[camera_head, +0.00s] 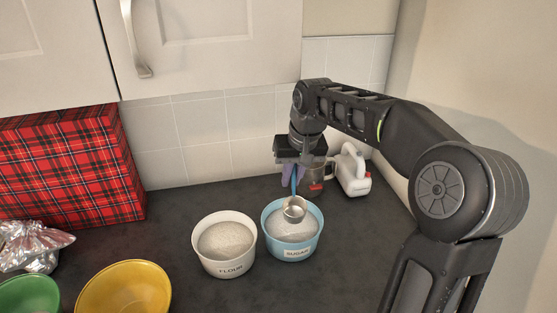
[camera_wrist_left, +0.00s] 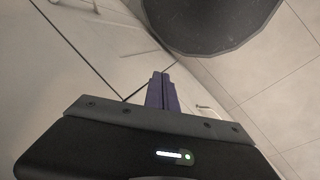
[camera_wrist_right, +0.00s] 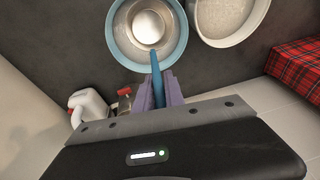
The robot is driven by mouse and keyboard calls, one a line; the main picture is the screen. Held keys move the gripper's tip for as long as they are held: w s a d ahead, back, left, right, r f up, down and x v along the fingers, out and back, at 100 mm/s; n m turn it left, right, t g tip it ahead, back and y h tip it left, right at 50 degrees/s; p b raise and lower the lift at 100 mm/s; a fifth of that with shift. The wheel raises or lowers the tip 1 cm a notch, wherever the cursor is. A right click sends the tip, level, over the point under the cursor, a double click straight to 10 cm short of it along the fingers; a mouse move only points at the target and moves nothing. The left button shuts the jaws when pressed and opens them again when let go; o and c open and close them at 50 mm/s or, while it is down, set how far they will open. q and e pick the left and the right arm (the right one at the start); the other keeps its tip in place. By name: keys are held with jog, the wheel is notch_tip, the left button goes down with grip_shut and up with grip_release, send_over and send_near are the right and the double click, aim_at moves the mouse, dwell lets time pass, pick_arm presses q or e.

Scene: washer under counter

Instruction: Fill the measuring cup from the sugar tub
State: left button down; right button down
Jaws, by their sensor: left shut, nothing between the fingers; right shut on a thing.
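The blue sugar tub (camera_head: 304,252) stands on the counter, filled with white sugar and marked SUGAR. The measuring cup (camera_head: 294,210) has a round metal bowl and a blue handle. My right gripper (camera_head: 294,172) is shut on that handle above the tub's back side. In the right wrist view the handle (camera_wrist_right: 156,75) runs between the purple fingers, and the cup's bowl (camera_wrist_right: 148,27) lies over the sugar inside the rim. Whether it touches the sugar or holds any, I cannot tell. My left gripper (camera_wrist_left: 160,92) is shut and empty, away from the tub.
The white flour tub (camera_head: 224,268) stands close left of the sugar tub. A yellow bowl (camera_head: 125,289), green bowl (camera_head: 28,295), crumpled foil (camera_head: 32,245) and red plaid box (camera_head: 75,165) are at left.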

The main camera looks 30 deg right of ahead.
jog(key=shift+w+d+r, duration=0.15)
jog(key=shift+w+r, duration=0.05)
jog(key=shift+r, duration=0.15)
jog(key=shift+f, duration=0.15)
notch_tip(320, 180, down, 10)
jog(key=b, duration=0.7)
jog(key=shift+b, duration=0.4)
dwell(1.0)
